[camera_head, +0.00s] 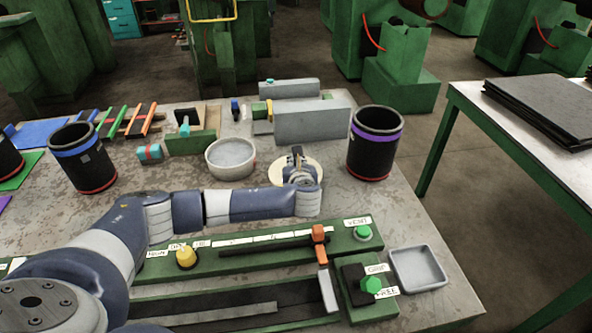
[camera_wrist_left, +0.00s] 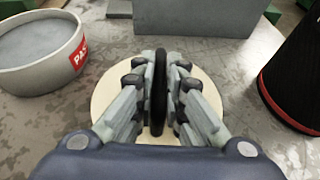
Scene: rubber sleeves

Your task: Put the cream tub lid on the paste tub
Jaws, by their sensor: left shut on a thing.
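The cream tub lid (camera_head: 275,174) is a flat round disc in the middle of the table; it also shows in the left wrist view (camera_wrist_left: 108,94). It has an upright dark grip (camera_wrist_left: 159,88) at its centre. My left gripper (camera_head: 297,158) is above the lid, its fingers closed on both sides of that grip. I cannot tell whether the lid touches the table. The paste tub (camera_head: 230,172) is a round, pale grey open tub just left of the lid. Its red label shows in the left wrist view (camera_wrist_left: 78,57). My right gripper is not in view.
A dark sleeve with a purple band (camera_head: 374,155) stands right of the lid. A grey block (camera_head: 312,124) is behind. Another sleeve with a blue band (camera_head: 82,170) stands at left. A green slider panel (camera_head: 345,240) and a small grey tray (camera_head: 418,268) are in front.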

